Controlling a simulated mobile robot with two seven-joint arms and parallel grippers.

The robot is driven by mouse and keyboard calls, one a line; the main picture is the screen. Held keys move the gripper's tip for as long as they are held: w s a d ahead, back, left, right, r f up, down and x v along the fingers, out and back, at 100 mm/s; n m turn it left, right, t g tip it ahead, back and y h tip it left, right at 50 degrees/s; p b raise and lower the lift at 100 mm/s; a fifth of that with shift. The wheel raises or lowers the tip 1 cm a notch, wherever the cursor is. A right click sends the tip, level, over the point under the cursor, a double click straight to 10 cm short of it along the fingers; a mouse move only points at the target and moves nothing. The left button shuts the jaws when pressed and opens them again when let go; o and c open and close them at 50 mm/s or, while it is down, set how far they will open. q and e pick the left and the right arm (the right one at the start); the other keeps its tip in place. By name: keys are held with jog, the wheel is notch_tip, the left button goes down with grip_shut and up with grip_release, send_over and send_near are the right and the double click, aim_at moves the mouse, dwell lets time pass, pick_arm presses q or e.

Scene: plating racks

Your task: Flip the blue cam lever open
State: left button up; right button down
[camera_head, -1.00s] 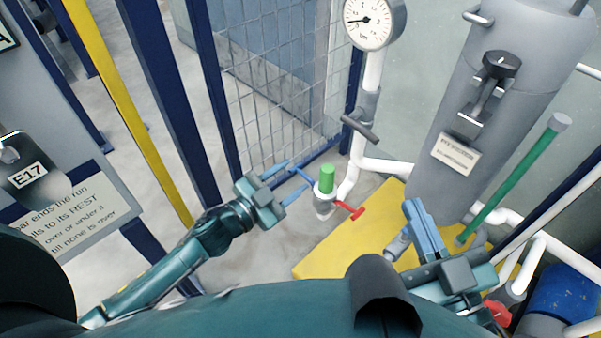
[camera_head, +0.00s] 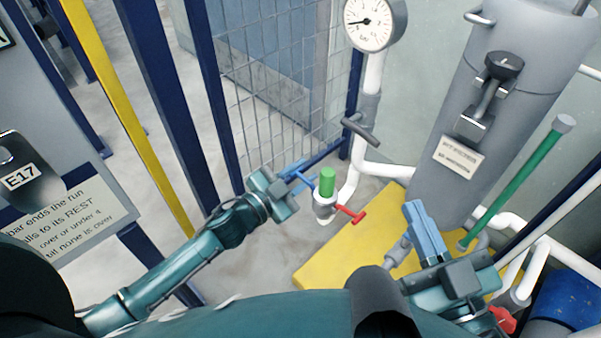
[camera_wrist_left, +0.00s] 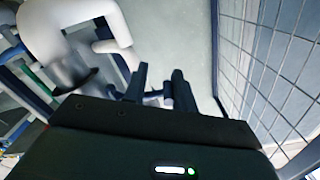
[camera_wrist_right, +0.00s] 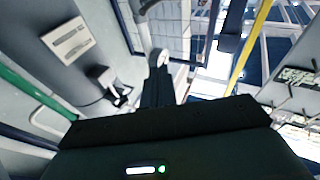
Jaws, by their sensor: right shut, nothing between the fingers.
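The cam coupling (camera_head: 324,205) with its green cap (camera_head: 327,182) stands on the white pipe in the middle of the head view. Its blue cam lever (camera_head: 304,180) sticks out to the left and a red lever (camera_head: 350,214) to the right. My left gripper (camera_head: 308,170) is open at the blue lever, whose outer part lies between or just beside the fingers; contact is unclear. In the left wrist view a small blue piece (camera_wrist_left: 167,98), apparently the lever, shows between the two fingers. My right gripper (camera_head: 411,206) is shut and empty, well to the right.
A mesh fence (camera_head: 270,75) with blue posts stands behind my left gripper. A pressure gauge (camera_head: 370,22), a T-handle (camera_head: 360,130) and a grey tank (camera_head: 488,115) are near. A yellow plate (camera_head: 330,262) lies below, and a green bar (camera_head: 512,185) leans at right.

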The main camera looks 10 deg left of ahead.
pick_arm(q)
jog(key=c, duration=0.3)
jog(key=shift+d+r+m+p, duration=0.15)
jog(key=shift+r+m+p, duration=0.3)
jog(key=shift+p, duration=0.25)
jog(key=shift+c, duration=0.2)
jog(key=shift+s+d+r+m+p, duration=0.15)
jog(key=shift+r+m+p, duration=0.25)
jog(key=shift+m+p, duration=0.4)
jog(key=shift+d+m, duration=0.1)
jog(key=shift+m, duration=0.25)
jog(key=o, duration=1)
jog(key=shift+o, duration=0.2)
pick_arm(e)
jog(key=shift+d+n+h, duration=0.3)
jog(key=shift+d+h, duration=0.05)
jog(key=shift+h, duration=0.05)
pick_arm(q)
jog(key=shift+s, duration=0.1)
pick_arm(e)
jog(key=shift+r, duration=0.1)
